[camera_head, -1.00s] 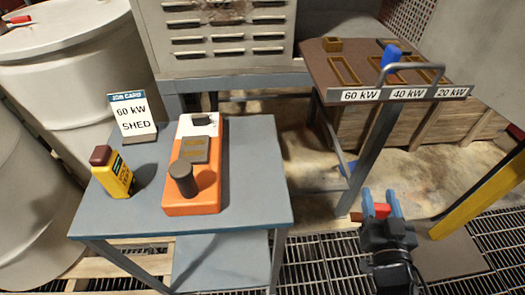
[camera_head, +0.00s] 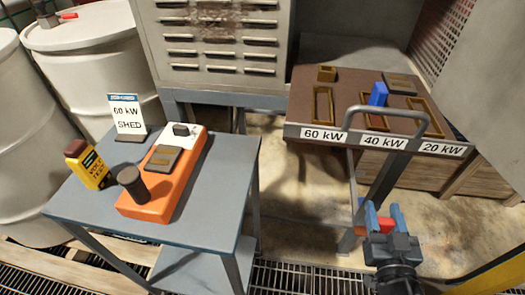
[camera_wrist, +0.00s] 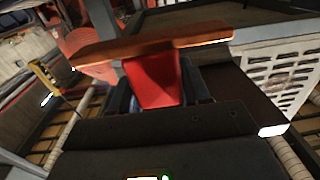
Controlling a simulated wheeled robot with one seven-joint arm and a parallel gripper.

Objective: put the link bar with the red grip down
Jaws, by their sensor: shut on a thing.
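My gripper (camera_head: 382,220) is shut on the red grip (camera_wrist: 155,80) of the link bar. In the wrist view the copper-coloured bar (camera_wrist: 110,48) lies crosswise beyond the grip. In the head view only a bit of red shows between the fingers, and the bar is hidden. The gripper is in front of and below the brown rack board (camera_head: 303,112), apart from it. The board has slots labelled 60 kW (camera_head: 323,134), 40 kW (camera_head: 384,142) and 20 kW (camera_head: 441,149). A blue grip (camera_head: 378,94) stands upright at the 40 kW slot.
A grey handle rail (camera_head: 388,109) rises at the board's front edge. On the left, a grey table (camera_head: 205,205) holds an orange device (camera_head: 150,207), a yellow tester (camera_head: 90,168) and a card reading 60 kW SHED (camera_head: 128,117). Floor shows between table and rack.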

